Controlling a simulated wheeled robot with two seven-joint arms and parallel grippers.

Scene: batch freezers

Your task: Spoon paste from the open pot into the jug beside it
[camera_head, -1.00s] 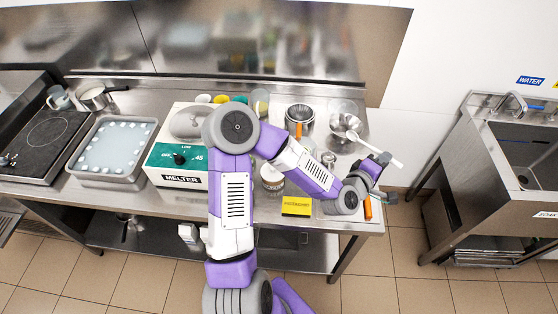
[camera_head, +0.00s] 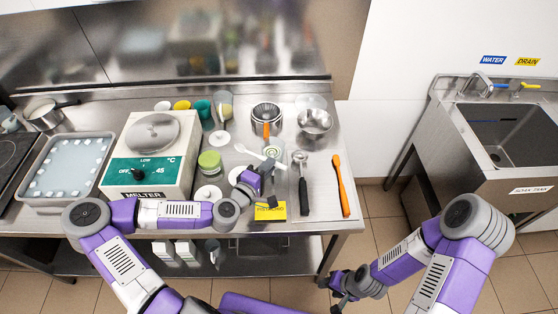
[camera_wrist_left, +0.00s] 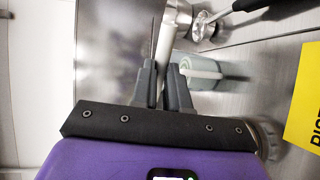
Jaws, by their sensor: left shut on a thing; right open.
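A small open pot (camera_head: 271,151) with a green swirl of paste inside stands in the middle of the bench in the head view. My left gripper (camera_head: 268,170) is just in front of it, shut on a white spoon (camera_head: 243,149). The spoon lies across the pot's near-left side, its broad end to the left; I cannot tell whether it touches. In the left wrist view a white stick (camera_wrist_left: 166,42) runs beyond my left fingertips (camera_wrist_left: 164,75), beside a pale greenish cylinder (camera_wrist_left: 235,73). I cannot tell for sure which vessel is the jug. My right gripper (camera_head: 342,285) is open, low in front of the bench.
A green-lidded jar (camera_head: 209,160) and the melter (camera_head: 150,165) stand left. A black-handled scoop (camera_head: 303,190), an orange spatula (camera_head: 341,185) and a yellow label (camera_head: 270,211) lie right and in front. Metal bowls (camera_head: 315,121) stand behind. A sink (camera_head: 510,130) is far right.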

